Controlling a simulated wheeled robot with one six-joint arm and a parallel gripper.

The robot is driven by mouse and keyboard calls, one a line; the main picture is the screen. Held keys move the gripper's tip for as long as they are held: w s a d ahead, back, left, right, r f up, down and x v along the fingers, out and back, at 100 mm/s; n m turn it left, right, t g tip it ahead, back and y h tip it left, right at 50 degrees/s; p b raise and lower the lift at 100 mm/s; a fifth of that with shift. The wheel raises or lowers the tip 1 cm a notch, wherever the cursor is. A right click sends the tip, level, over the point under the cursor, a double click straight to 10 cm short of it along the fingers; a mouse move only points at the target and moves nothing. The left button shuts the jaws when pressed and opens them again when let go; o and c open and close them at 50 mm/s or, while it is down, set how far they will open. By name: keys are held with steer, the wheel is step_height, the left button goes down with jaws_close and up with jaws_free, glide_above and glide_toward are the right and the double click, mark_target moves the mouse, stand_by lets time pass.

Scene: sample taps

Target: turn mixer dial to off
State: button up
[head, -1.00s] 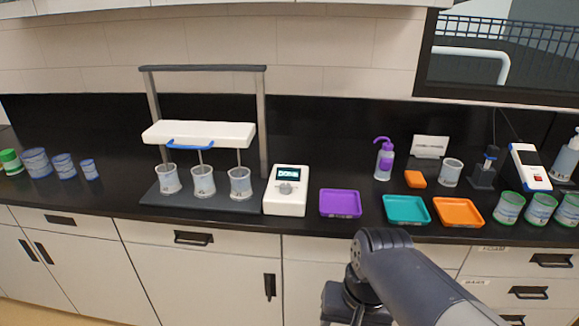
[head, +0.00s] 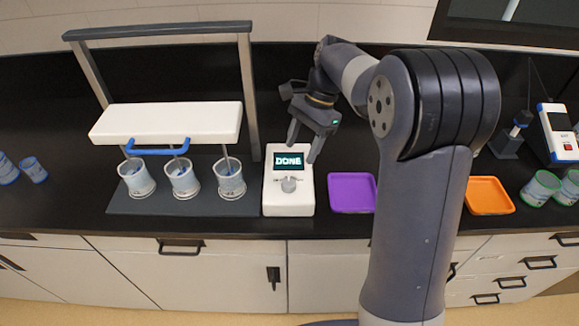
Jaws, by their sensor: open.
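The mixer control box (head: 300,204) is white and stands on the black counter, right of the mixer stand. Its screen (head: 289,161) reads "DONE". The grey dial (head: 289,185) sits below the screen, and its exact pointer angle is too small to tell. My gripper (head: 301,153) is open and empty, above the box around the screen, with its fingers pointing down and spread. It appears apart from the dial. The mixer (head: 165,122) has a white head with a blue handle (head: 158,149), and its stirring rods reach into three beakers (head: 183,182).
A purple tray (head: 352,193) lies just right of the box. An orange tray (head: 489,196) lies farther right, partly behind my arm. A white device (head: 557,132) and green-rimmed cups (head: 541,188) are at the far right.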

mark_target(289, 181)
steer(key=x, duration=0.9)
steer(key=shift+s+f+p, duration=0.15)
steer(key=shift+f+p, duration=0.1)
steer(key=shift+p, duration=0.1)
steer(key=c, duration=1)
steer(key=shift+o, duration=0.2)
steer(key=shift+n, duration=0.4)
steer(key=n+h+p, duration=0.1)
steer(key=n, duration=0.1)
steer(key=n+g+p, duration=0.1)
steer(key=n, duration=0.1)
steer(key=shift+a+n+h, duration=0.2)
steer(key=shift+n+h, duration=0.1)
steer(key=shift+h, duration=0.1)
steer(key=shift+a+n+g+h+p, duration=0.1)
steer(key=shift+n+g+h+p, duration=0.4)
steer(key=shift+n, duration=1.8)
steer(key=shift+h, duration=0.4)
